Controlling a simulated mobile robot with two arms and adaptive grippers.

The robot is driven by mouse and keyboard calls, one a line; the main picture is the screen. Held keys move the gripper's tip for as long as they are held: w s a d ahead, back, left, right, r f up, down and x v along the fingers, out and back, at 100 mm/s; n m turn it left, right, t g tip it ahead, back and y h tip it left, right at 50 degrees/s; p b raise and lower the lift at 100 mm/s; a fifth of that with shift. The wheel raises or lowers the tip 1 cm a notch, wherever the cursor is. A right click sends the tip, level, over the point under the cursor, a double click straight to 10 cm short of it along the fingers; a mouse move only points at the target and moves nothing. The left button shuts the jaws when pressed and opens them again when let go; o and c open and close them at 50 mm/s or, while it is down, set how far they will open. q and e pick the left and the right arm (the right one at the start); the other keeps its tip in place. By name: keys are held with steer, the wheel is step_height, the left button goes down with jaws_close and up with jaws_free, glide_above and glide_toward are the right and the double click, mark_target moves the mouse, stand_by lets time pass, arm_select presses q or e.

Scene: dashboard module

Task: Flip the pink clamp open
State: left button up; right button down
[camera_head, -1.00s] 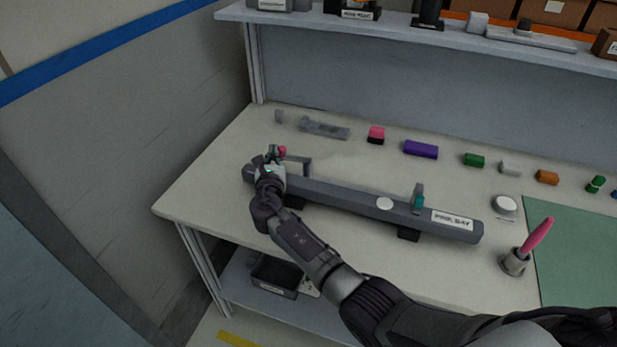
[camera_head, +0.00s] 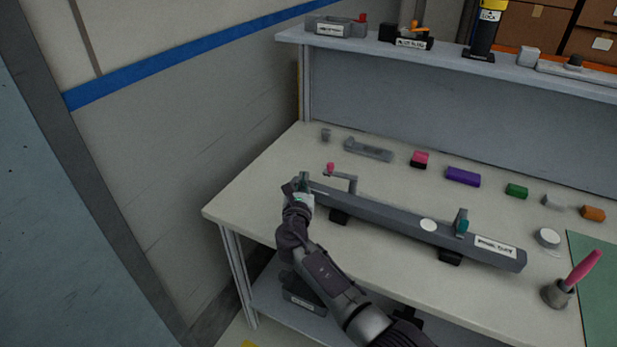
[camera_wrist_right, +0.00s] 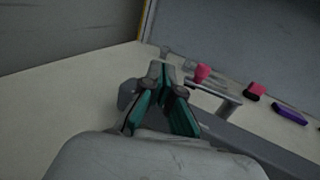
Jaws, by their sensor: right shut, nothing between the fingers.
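The pink clamp shows as a small pink knob (camera_head: 330,167) on a thin grey bracket (camera_head: 345,178) that rises from the left part of the long grey dashboard beam (camera_head: 390,218). In the right wrist view the pink knob (camera_wrist_right: 202,73) is just right of my fingertips, and the bracket (camera_wrist_right: 222,97) runs right from it. My right gripper (camera_head: 303,178) is shut and empty over the beam's left end, left of the knob with a visible gap. Its teal-padded fingers (camera_wrist_right: 160,72) meet at the tips. The wrist hides the beam's left end. My left gripper is out of view.
A teal clamp (camera_head: 462,222) stands near the beam's labelled right end. A pink-and-black block (camera_head: 420,160), purple block (camera_head: 463,177) and green block (camera_head: 516,191) lie behind the beam. A cup with a pink-handled tool (camera_head: 582,270) stands at right. The left table corner is clear.

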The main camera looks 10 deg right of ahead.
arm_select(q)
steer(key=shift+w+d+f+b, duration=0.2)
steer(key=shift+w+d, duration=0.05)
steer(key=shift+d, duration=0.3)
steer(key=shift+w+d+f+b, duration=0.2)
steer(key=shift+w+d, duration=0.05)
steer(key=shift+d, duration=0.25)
arm_select(e)
steer(key=s+a, duration=0.3)
steer(key=a, duration=0.2)
steer(key=shift+s+a, duration=0.15)
steer(key=shift+s, duration=0.2)
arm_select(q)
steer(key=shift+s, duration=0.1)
arm_select(e)
steer(key=shift+f, duration=0.1)
